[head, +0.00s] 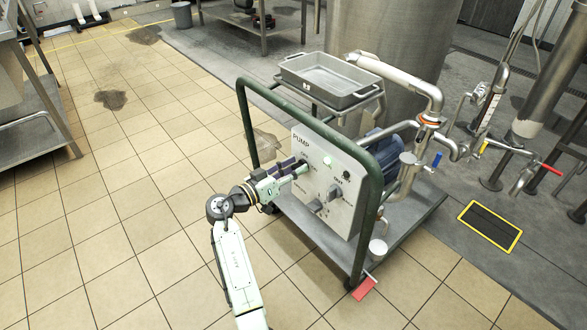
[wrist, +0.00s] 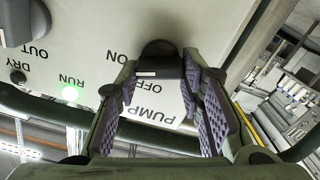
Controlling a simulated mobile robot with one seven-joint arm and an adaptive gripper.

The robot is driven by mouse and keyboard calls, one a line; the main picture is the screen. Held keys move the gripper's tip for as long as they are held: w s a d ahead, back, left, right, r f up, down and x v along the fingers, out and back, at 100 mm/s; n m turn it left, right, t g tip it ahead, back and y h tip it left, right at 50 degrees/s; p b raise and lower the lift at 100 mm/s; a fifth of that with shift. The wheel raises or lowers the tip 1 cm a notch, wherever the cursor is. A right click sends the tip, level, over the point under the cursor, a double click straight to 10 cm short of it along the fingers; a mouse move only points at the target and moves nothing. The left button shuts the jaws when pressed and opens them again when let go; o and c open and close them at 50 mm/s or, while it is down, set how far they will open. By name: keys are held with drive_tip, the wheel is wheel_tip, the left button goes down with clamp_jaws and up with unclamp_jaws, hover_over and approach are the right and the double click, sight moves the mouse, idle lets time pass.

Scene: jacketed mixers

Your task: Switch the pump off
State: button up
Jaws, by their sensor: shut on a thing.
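The pump's pale control panel (head: 312,218), marked PUMP, stands on a green-framed cart. In the wrist view the panel (wrist: 100,45) appears upside down, with ON and OFF printed around a black switch knob (wrist: 160,50). My gripper (head: 302,166) reaches the panel's upper left and is shut on this knob. The purple-padded fingers (wrist: 165,95) stand on either side of it. The knob's setting is hard to read because the fingers cover part of it. The RUN lamp (wrist: 70,94) glows green, and it also shows lit in the head view (head: 327,162).
The cart's green rail (head: 374,190) bends around the panel. A grey tray (head: 349,99) sits on top. Tiled floor at left is clear.

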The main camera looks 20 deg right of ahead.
drive_tip(key=shift+c, duration=1)
drive_tip(key=n, duration=0.3)
drive_tip(key=shift+w+n+p, duration=0.1)
drive_tip(key=shift+n+p, duration=0.2)
drive_tip(key=n+p, duration=0.1)
drive_tip(key=n, duration=0.2)
drive_tip(key=shift+n, duration=0.3)
drive_tip(key=n+p, duration=0.2)
drive_tip(key=n, duration=0.1)
drive_tip(key=shift+w+a+f+n, duration=0.1)
drive_tip(key=shift+n, duration=0.2)
drive_tip(key=shift+f+n+p, duration=0.15)
drive_tip(key=shift+n+p, duration=0.65)
drive_tip(key=shift+n, duration=0.7)
